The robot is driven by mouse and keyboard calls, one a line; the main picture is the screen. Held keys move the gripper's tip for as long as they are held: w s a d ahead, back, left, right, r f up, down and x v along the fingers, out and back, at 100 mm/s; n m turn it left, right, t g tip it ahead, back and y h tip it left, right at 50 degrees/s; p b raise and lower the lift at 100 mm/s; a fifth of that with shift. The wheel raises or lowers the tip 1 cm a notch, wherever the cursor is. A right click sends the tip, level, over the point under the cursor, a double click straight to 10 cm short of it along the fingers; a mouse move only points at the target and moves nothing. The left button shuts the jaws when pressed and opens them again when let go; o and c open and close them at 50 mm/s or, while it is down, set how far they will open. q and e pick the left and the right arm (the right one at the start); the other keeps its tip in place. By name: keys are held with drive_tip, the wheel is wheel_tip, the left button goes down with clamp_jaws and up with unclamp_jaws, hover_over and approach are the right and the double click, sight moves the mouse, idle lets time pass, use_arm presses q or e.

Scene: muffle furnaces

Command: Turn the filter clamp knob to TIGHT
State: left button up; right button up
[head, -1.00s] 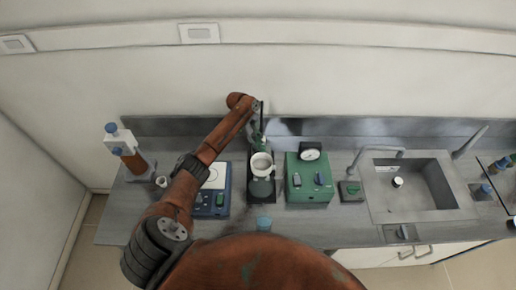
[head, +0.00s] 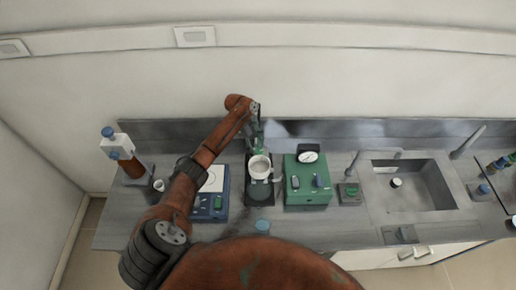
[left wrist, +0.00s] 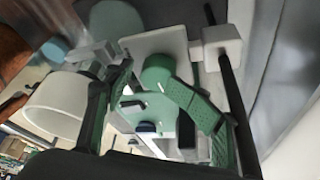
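The filter clamp stands behind the white funnel (head: 259,167) and is mostly hidden by my arm in the head view. In the left wrist view a round green knob (left wrist: 156,71) sits in front of a pale plate (left wrist: 165,43). My left gripper (head: 256,147) is at the clamp, just behind the funnel. In the left wrist view its green fingers (left wrist: 150,80) are apart, with the knob between them. The right finger is close to the knob; I cannot tell whether it touches. The knob's marking cannot be read. My right gripper is not in view.
The funnel's white cup also shows close beside the left finger in the left wrist view (left wrist: 58,106). A green box with a gauge (head: 306,187) stands right of the stand. A blue-based device (head: 222,205) stands left. A sink (head: 412,186) lies further right.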

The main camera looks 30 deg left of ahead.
use_arm(q)
drive_tip(key=shift+s+f, duration=0.1)
drive_tip(key=v, duration=1.2)
